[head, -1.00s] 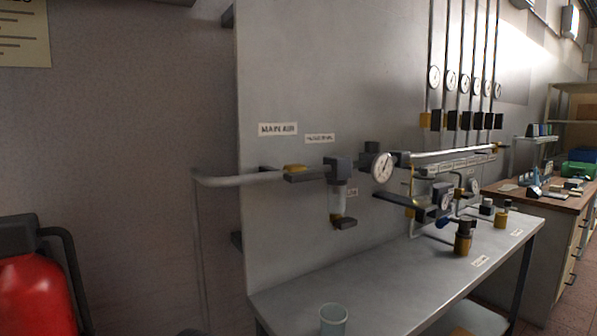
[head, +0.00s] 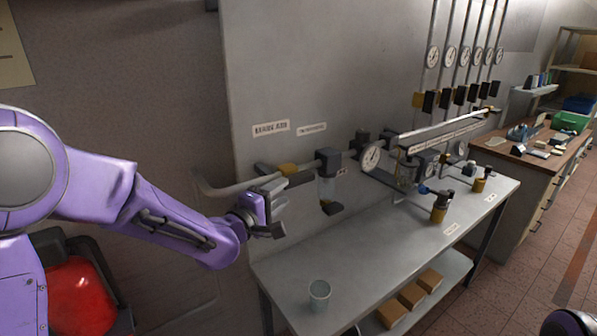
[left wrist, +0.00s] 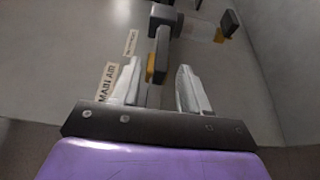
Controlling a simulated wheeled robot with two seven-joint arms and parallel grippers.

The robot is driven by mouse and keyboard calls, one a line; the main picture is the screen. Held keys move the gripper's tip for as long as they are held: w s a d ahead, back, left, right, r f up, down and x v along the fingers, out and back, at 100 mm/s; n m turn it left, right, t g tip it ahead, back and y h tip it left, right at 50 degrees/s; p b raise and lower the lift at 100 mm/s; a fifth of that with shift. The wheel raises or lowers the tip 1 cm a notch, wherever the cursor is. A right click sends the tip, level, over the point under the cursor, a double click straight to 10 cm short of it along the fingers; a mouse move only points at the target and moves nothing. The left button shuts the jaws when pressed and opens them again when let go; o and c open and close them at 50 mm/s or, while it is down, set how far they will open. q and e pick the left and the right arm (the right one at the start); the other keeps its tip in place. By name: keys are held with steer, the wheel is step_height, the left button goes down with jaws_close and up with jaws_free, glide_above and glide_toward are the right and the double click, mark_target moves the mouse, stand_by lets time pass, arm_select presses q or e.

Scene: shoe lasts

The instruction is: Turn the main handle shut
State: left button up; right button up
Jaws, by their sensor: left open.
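The main handle is a dark lever (head: 298,172) on a yellow valve body (head: 286,167), set in the grey pipe below the "MAIN AIR" label (head: 271,128). The lever appears to lie along the pipe. My left gripper (head: 277,208) is open and empty, just below and in front of the valve. In the left wrist view the dark lever (left wrist: 162,48) and yellow valve part (left wrist: 151,68) show in line with the gap between the open fingers of the left gripper (left wrist: 159,72). I cannot tell whether they touch. My right gripper is not in view.
A clear cup (head: 320,293) stands on the grey bench (head: 365,262) below. The bench's front left is mostly clear.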

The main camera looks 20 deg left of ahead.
mark_target(293, 185)
arm_select(q)
steer(key=p+x, duration=0.2)
steer(key=x, duration=0.5)
steer(key=shift+w+d+f+p, duration=0.1)
steer(key=shift+w+p, duration=0.25)
steer(key=shift+p, duration=0.05)
steer(key=shift+w+d, duration=0.15)
steer(key=shift+w, duration=0.25)
steer(key=shift+f, duration=0.1)
jaws_close()
